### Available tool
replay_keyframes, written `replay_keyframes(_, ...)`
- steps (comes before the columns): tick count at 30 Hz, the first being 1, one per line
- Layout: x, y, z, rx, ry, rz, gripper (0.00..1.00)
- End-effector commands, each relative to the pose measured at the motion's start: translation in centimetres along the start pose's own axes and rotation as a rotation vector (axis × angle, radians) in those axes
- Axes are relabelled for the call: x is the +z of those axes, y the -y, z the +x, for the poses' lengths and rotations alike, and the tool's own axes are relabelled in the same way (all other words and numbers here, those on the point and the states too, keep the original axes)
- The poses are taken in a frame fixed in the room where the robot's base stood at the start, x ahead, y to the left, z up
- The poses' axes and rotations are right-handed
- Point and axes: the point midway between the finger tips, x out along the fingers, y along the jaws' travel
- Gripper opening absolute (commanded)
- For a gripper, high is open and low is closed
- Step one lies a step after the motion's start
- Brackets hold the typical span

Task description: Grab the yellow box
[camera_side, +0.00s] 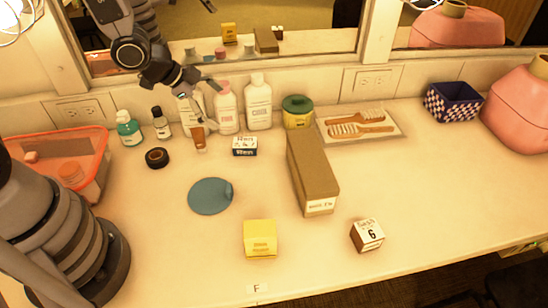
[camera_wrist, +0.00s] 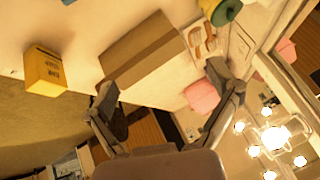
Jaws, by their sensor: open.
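The yellow box (camera_side: 260,239) stands on the counter near its front edge, in the lower middle of the side view. In the wrist view the yellow box (camera_wrist: 44,72) is at the left, apart from the fingers. My gripper (camera_side: 200,93) is high at the back left in the side view, in front of the bottles and far from the yellow box. In the wrist view my gripper (camera_wrist: 162,86) has its fingers spread with nothing held between them.
A long brown box (camera_side: 313,172) stands right of the blue disc (camera_side: 210,196). A small white-and-brown box (camera_side: 367,235) is right of the yellow box. Bottles (camera_side: 227,108), a green-lidded jar (camera_side: 297,112) and a brush tray (camera_side: 385,136) line the back. Counter around the yellow box is clear.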

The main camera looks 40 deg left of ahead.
Motion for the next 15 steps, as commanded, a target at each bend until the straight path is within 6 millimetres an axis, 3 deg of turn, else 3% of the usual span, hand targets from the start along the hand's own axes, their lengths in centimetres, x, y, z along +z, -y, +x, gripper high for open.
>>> replay_keyframes(1,0.5,-2.2,2.4,0.067,-0.041,0.037,0.88)
replay_keyframes(6,1.1,-9.7,7.3,0.252,-0.252,0.108,0.88)
replay_keyframes(12,2.2,-17.3,8.8,0.405,-0.488,0.054,0.88)
replay_keyframes(15,2.6,-19.5,8.6,0.440,-0.564,0.009,0.88)
